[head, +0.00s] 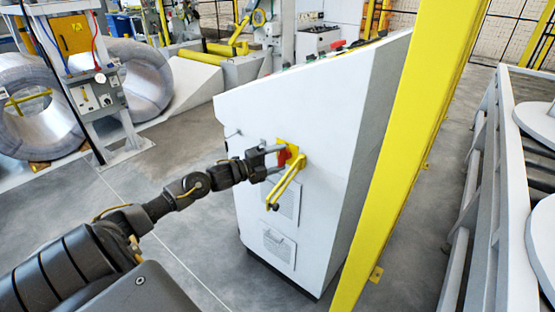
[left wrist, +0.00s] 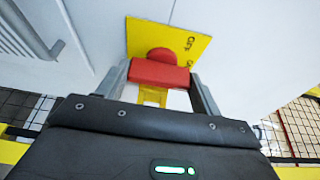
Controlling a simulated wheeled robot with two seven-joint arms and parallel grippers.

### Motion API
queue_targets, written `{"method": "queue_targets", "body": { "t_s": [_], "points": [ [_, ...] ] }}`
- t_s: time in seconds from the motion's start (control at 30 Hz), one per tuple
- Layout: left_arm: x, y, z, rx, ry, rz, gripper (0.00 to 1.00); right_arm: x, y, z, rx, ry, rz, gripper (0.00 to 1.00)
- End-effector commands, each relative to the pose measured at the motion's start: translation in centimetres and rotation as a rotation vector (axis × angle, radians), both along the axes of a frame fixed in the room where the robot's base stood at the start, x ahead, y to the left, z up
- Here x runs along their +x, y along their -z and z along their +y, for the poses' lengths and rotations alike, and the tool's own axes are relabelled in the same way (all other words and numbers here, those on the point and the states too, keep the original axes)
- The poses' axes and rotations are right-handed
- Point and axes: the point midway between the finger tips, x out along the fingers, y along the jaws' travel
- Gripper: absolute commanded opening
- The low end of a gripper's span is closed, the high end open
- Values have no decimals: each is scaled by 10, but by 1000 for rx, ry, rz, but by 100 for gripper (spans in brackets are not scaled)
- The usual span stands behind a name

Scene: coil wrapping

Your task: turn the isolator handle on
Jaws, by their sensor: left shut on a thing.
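The red isolator handle (head: 284,157) sits on a yellow plate (head: 293,147) on the near side of the white cabinet (head: 330,110). My left gripper (head: 279,161) reaches it from the left and is shut on it. In the left wrist view the red handle (left wrist: 159,74) lies crosswise between the two fingers, with its round red hub against the yellow plate (left wrist: 195,45). Dark lettering on the plate, tilted and partly hidden, looks like OFF. My right gripper is not in view.
A yellow bar (head: 285,184) slants down from the cabinet beside the handle, close to my gripper. A yellow post (head: 405,130) stands right of the cabinet, and a grey conveyor frame (head: 510,180) further right. The floor (head: 185,235) left of the cabinet is clear.

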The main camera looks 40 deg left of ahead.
Motion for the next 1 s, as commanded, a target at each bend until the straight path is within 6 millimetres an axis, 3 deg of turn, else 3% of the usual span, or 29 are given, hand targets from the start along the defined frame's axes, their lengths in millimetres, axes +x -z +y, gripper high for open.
{"method": "queue_targets", "body": {
  "t_s": [0.13,0.17,0.23,0.6,1.0],
  "points": [
    [0,1,0,2,1,2,43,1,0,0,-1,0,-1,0],
    [0,1,0,2,1,2,68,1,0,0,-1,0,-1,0],
    [0,1,0,2,1,2,75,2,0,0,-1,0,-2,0],
    [-6,2,2,2,1,2,75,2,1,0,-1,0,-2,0],
    [-64,3,25,3,0,7,75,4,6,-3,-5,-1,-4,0]
  ]
}}
